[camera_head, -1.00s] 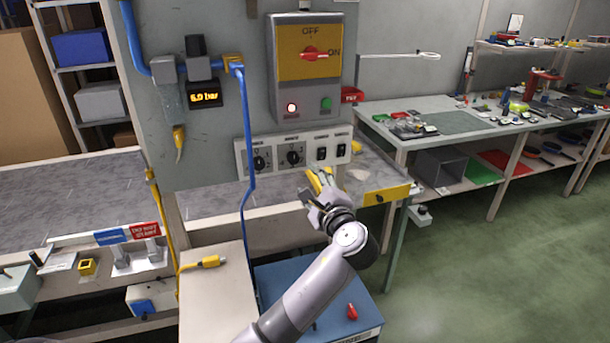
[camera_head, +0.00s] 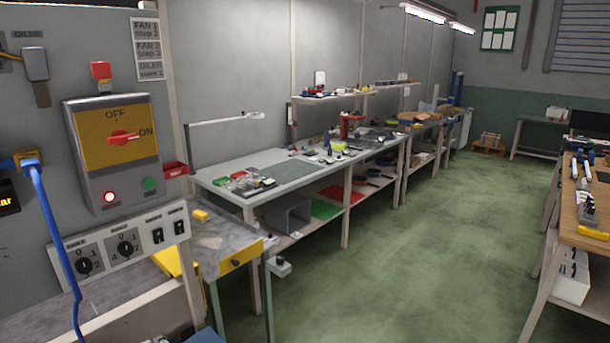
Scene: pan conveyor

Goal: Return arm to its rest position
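Neither of my arms nor either gripper shows in the head view now, so I cannot see whether they are open or shut. The control box (camera_head: 81,149) with a yellow plate and a red rotary switch (camera_head: 123,137) is on the grey panel at the left. The switch handle lies roughly sideways, pointing towards ON. A red lamp (camera_head: 110,197) is lit beside a green button (camera_head: 149,184). Below is a white switch strip (camera_head: 104,249) with two black knobs and two black rocker switches.
A long workbench (camera_head: 222,186) with tools runs along the wall. A grey bin (camera_head: 289,216) stands on its lower shelf. A wooden bench (camera_head: 589,236) is at the right. The green floor (camera_head: 420,240) between is clear. A blue hose (camera_head: 53,225) hangs at the left.

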